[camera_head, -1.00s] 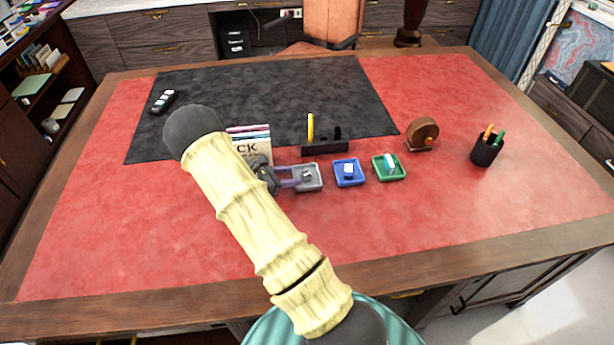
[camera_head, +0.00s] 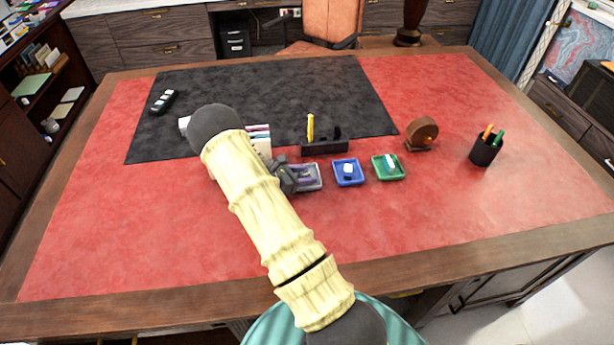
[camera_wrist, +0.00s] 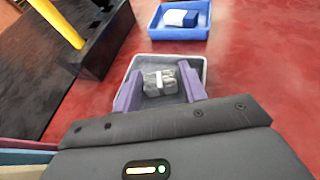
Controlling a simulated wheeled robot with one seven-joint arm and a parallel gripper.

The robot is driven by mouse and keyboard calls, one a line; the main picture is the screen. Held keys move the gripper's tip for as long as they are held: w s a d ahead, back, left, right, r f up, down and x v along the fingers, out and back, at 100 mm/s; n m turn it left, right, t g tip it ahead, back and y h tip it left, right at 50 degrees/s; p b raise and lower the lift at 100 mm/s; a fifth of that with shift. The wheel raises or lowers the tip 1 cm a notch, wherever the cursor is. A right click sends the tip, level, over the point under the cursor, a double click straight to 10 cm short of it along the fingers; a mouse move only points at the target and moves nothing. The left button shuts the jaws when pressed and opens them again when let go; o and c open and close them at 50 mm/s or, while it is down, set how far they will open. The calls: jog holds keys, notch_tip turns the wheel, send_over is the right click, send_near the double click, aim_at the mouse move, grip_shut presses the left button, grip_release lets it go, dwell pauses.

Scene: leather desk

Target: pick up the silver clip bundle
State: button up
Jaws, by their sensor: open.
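The silver clip bundle (camera_wrist: 159,83) lies in a small grey tray (camera_wrist: 203,64) in the wrist view. It is a small silvery block with a pale band. My gripper (camera_wrist: 160,88) is open, with its two purple fingers on either side of the bundle, over the tray. Whether the fingers touch the bundle I cannot tell. In the head view my gripper (camera_head: 302,175) reaches over the grey tray (camera_head: 320,178) from the left, and the bundle is hidden there by the fingers.
A blue tray (camera_head: 348,182) with a white and blue block and a green tray (camera_head: 400,176) stand to the right. A black organizer (camera_head: 325,147) with a yellow pen stands behind. A tape dispenser (camera_head: 421,134) and a pen cup (camera_head: 485,151) are farther right. The front red desktop is clear.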

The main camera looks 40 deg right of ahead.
aim_at(304, 175)
jog(key=c, duration=0.6)
notch_tip(304, 175, up, 18)
dwell(0.6)
